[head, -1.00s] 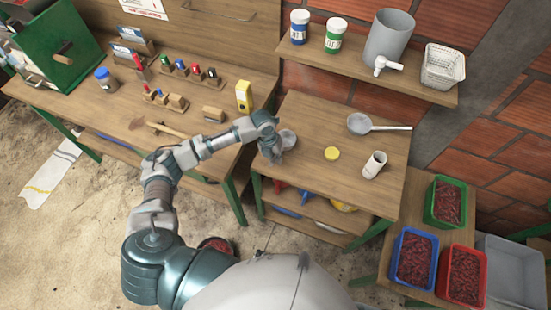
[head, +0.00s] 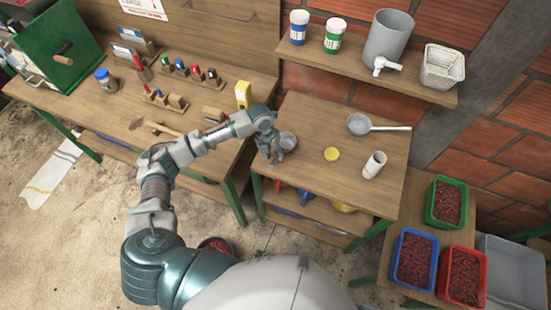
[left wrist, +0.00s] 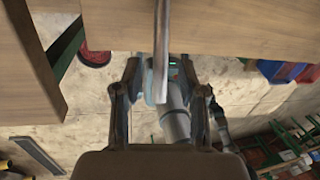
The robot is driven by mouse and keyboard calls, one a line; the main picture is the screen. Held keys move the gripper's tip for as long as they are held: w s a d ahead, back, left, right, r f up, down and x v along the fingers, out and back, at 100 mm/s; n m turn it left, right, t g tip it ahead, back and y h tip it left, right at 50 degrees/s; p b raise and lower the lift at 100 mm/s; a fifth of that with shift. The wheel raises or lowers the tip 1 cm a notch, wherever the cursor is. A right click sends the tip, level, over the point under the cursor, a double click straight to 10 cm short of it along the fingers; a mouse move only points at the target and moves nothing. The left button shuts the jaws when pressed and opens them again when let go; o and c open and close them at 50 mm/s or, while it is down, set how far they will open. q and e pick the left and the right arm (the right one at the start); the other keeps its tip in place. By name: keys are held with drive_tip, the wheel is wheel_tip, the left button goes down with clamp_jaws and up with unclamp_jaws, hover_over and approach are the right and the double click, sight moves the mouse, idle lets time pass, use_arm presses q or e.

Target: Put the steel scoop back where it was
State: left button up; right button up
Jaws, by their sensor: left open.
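A small round steel vessel (head: 288,140), which looks like the scoop's bowl, is at the left part of the small table, right beside my left gripper (head: 275,154). In the left wrist view my left gripper (left wrist: 161,70) is open, and a thin steel strip (left wrist: 162,40), seemingly a handle, runs between its fingers. I cannot tell whether they touch it. A second steel piece with a round bowl and long handle (head: 362,124) lies at the back right of the table. My right gripper is not in view.
A shelf (head: 340,66) with jars and a bucket hangs behind. Crates of red fruit (head: 412,258) stand lower right. The workbench (head: 90,115) holds markers and a brush.

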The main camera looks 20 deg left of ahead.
use_arm(q)
wheel_tip(320, 180, up, 8)
drive_tip(key=a, duration=0.1)
drive_tip(key=shift+a, duration=0.25)
drive_tip(key=shift+s+f, duration=0.1)
drive_tip(key=shift+f, duration=0.05)
